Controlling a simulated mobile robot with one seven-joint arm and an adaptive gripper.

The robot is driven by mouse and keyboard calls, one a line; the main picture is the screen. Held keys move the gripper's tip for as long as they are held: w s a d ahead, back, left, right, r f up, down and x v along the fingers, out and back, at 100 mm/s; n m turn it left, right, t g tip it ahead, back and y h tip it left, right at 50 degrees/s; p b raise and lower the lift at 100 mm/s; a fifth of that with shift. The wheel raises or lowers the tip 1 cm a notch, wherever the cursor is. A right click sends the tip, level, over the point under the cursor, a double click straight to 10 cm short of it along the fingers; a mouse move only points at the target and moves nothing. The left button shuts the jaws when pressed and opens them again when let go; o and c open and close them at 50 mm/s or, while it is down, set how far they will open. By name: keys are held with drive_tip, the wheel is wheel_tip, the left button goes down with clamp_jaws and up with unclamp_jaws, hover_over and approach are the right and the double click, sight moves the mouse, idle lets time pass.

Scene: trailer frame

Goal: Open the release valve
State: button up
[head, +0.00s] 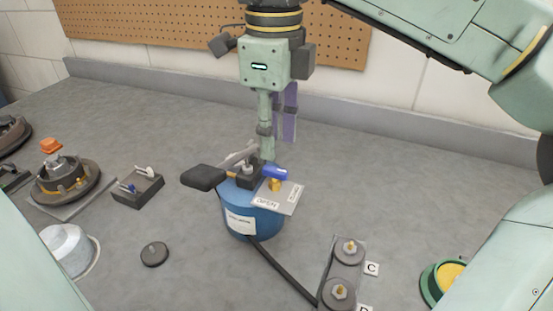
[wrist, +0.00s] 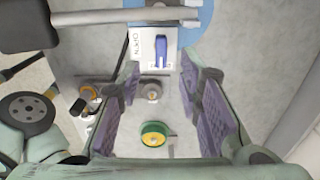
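The release valve has a blue lever (head: 275,172) on a brass stem, on top of a blue canister (head: 240,212). Its metal plate (head: 290,203) carries an OPEN label and a second label. In the wrist view the blue lever (wrist: 161,47) points up and down the picture, with the OPEN label (wrist: 137,45) to its left. My gripper (head: 285,138) points down just behind and above the valve. In the wrist view my gripper (wrist: 160,72) has its purple-padded fingers spread wide and empty, with the lever beyond the fingertips, apparently untouched.
A black-ended handle (head: 203,177) sticks out left from the canister top. A black hose (head: 285,275) runs to a block with two knobs (head: 343,272). A green-and-yellow round part (head: 448,278) lies at right. Several fixtures stand at left. The back right counter is clear.

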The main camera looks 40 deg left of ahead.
sight(275, 169)
drive_tip(key=shift+f, duration=2.7)
drive_tip(key=shift+c, duration=0.5)
clamp_jaws()
